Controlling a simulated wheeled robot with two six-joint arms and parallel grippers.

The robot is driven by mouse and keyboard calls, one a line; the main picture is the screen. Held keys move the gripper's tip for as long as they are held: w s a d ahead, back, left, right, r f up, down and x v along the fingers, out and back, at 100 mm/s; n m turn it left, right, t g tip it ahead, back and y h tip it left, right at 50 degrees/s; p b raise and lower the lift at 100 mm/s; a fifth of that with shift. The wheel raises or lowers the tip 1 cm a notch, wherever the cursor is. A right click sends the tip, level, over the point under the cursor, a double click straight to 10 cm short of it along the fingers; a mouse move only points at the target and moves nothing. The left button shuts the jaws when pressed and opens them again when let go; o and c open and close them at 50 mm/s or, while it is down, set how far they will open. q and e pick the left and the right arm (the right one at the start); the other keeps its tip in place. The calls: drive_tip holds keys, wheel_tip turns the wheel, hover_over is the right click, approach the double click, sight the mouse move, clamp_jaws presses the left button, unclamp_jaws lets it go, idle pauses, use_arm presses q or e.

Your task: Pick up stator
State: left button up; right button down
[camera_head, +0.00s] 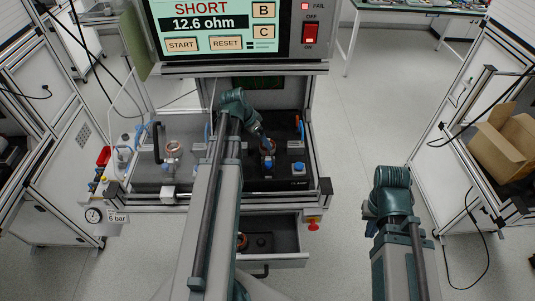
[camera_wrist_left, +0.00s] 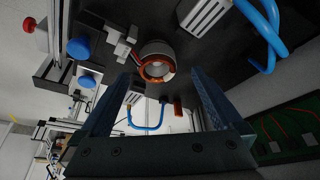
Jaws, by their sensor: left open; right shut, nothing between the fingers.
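A stator (camera_head: 267,143) with copper windings sits on the dark right half of the test station, partly hidden by my left gripper (camera_head: 264,138). In the left wrist view the stator (camera_wrist_left: 157,62) is a grey ring with copper windings, standing in its fixture. My left gripper (camera_wrist_left: 160,76) is open, its fingers pointing toward the stator with one on each side of the line to it; I see no contact. A second copper-wound stator (camera_head: 173,147) sits on the station's light left half. My right gripper (camera_head: 371,213) is shut and empty, low to the right of the station.
A screen (camera_head: 220,27) above the station reads SHORT, 12.6 ohm. Blue hoses (camera_wrist_left: 262,30) and blue knobs (camera_wrist_left: 78,48) surround the fixture. An open drawer (camera_head: 285,241) below holds dark parts. A cardboard box (camera_head: 505,140) stands at right. Floor between is clear.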

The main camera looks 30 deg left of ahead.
use_arm(q)
drive_tip(key=shift+f, duration=0.1)
drive_tip(key=b+x, duration=0.4)
drive_tip(key=x, duration=0.1)
drive_tip(key=shift+w+d+b, duration=0.15)
drive_tip(key=shift+d+b, duration=0.15)
drive_tip(key=shift+b, duration=0.05)
drive_tip(key=shift+c, duration=0.4)
clamp_jaws()
drive_tip(key=shift+r, duration=0.2)
